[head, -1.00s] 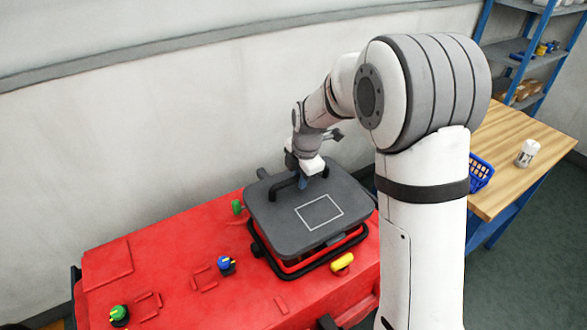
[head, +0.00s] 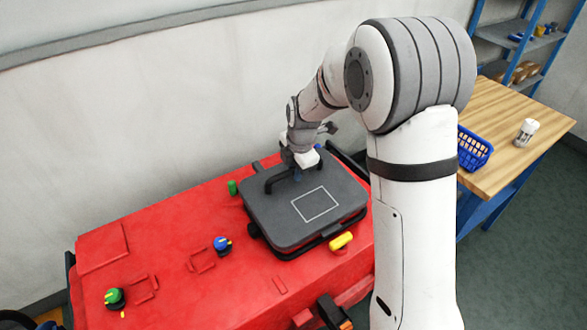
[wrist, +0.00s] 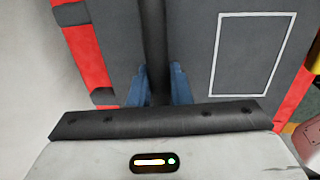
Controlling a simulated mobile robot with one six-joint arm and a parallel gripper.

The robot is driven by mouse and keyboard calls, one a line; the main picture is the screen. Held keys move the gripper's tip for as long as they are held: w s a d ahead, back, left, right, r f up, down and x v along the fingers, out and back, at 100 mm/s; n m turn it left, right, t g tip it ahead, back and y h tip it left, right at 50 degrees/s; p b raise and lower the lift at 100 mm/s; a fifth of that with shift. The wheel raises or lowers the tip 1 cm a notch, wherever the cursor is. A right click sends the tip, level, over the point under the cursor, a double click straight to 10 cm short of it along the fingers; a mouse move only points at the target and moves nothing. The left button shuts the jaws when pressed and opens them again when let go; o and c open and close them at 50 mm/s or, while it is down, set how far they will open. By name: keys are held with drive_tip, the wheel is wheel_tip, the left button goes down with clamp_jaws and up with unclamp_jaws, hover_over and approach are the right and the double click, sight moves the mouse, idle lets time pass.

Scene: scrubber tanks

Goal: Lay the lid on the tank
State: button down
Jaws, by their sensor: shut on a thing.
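The dark grey lid (head: 320,225), with a white rectangle outline on top, lies flat over the opening of the red tank (head: 165,255). In the head view almost no gap shows between the lid and the black rim under it; whether it is fully seated I cannot tell. My gripper (head: 296,177) is shut on the lid's black handle at its far side. In the wrist view the blue fingertips (wrist: 152,88) close around the dark handle bar, and the lid (wrist: 205,75) fills the area beyond. The far edge of the lid is partly hidden by my wrist.
A yellow latch (head: 341,241) sits by the lid's near right edge and a green one (head: 232,188) at its left. A blue knob (head: 222,244) and a green knob (head: 115,297) stand on the tank top. A wooden table (head: 505,165) with a blue basket (head: 475,149) is at right.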

drive_tip(key=shift+s+d+f+b, duration=0.2)
drive_tip(key=shift+d+f+b, duration=0.1)
drive_tip(key=shift+f+b, duration=0.25)
drive_tip(key=shift+r, duration=0.15)
drive_tip(key=shift+f+b, duration=0.7)
drive_tip(key=shift+b, duration=0.1)
drive_tip(key=shift+s+f, duration=0.1)
drive_tip(key=shift+f, duration=0.1)
drive_tip(key=shift+f+b, duration=0.35)
drive_tip(key=shift+b, duration=0.15)
drive_tip(key=shift+f, duration=0.15)
idle(0.3)
drive_tip(key=shift+r+b, duration=0.2)
drive_tip(key=shift+b, duration=0.1)
idle(0.4)
